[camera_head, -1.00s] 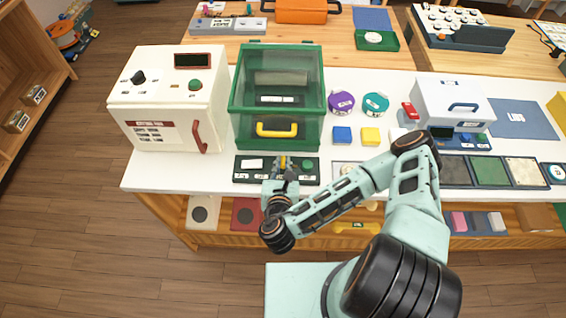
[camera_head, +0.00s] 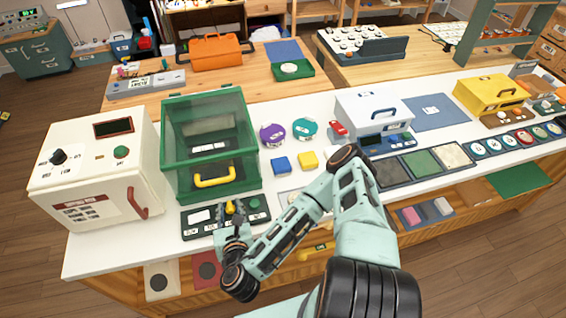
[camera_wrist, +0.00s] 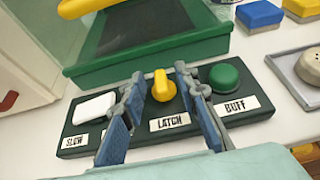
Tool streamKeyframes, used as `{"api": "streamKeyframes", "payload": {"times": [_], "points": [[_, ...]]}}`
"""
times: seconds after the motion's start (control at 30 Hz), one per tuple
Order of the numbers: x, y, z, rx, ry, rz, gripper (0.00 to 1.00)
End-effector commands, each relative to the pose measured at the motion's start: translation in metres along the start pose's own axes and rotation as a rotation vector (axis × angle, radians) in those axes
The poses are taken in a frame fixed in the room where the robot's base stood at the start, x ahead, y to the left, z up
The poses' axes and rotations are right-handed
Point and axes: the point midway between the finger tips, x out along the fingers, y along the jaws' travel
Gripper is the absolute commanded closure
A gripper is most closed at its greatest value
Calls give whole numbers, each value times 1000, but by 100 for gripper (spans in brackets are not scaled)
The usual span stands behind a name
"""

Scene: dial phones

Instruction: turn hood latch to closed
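The latch is a yellow knob (camera_wrist: 163,86) above a "LATCH" label on a dark green panel (camera_wrist: 75,142); its pointer runs roughly away from me. The knob also shows small in the head view (camera_head: 231,207). My gripper (camera_wrist: 158,78) is open, its two blue-padded fingers on either side of the knob with gaps visible. In the head view, my gripper (camera_head: 233,228) is at the panel's front. The green-framed clear hood (camera_head: 207,133) stands behind the panel, its yellow handle (camera_head: 214,180) low at the front.
On the same panel are a white "SLOW" switch (camera_wrist: 94,108) at left and a green "BUFF" button (camera_wrist: 224,77) close at right. A cream box (camera_head: 98,165) stands left of the hood. Blue (camera_head: 281,164) and yellow blocks (camera_head: 308,160) lie to the right.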

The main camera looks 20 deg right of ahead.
Motion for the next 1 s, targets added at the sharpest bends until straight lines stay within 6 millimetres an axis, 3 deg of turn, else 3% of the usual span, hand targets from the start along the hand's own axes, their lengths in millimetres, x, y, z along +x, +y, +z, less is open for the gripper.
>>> {"api": "streamKeyframes", "payload": {"times": [1.0], "points": [[2,-5,-1,-134,-2,309,72]]}}
